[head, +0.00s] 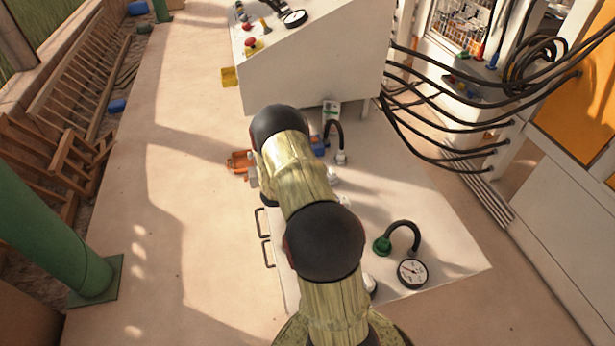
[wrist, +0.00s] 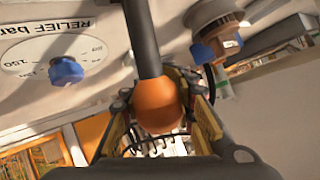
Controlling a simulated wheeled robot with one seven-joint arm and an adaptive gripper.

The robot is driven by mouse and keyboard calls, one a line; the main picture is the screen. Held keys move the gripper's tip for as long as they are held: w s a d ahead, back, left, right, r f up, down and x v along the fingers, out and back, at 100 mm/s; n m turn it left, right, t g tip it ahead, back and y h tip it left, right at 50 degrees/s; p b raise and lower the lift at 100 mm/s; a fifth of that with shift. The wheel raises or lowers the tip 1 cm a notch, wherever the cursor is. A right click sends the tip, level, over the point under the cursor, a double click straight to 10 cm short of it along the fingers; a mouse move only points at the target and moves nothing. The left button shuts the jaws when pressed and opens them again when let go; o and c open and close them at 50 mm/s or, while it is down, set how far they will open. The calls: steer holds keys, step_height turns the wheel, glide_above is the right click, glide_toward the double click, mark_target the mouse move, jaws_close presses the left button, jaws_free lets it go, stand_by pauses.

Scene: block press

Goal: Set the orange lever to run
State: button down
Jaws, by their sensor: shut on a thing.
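The orange lever shows in the wrist view as a dark stem (wrist: 141,40) with an orange ball knob (wrist: 158,104) at its end. My gripper (wrist: 163,96) is shut on this knob, with one finger on each side of it. In the head view my own arm reaches away over the white cabinet and hides the lever and most of the gripper. No run marking is readable, so I cannot tell which setting the lever is at.
Beside the lever are a RELIEF dial plate (wrist: 30,52) with a blue knob (wrist: 66,71) and another blue knob (wrist: 203,53). The white cabinet (head: 440,250) carries a gauge (head: 412,273). Black hoses (head: 450,108) hang at right. A green post (head: 45,235) stands left; floor between is clear.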

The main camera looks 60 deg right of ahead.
steer(key=shift+s+d+f, duration=0.1)
steer(key=shift+s+f, duration=0.35)
steer(key=shift+f, duration=0.15)
steer(key=shift+s+f, duration=0.1)
steer(key=shift+f, duration=0.1)
steer(key=c, duration=2)
jaws_free()
steer(key=o, duration=0.6)
steer(key=shift+w+r, duration=0.2)
steer(key=shift+r, duration=0.05)
steer(key=shift+d, duration=0.1)
steer(key=shift+r, duration=0.1)
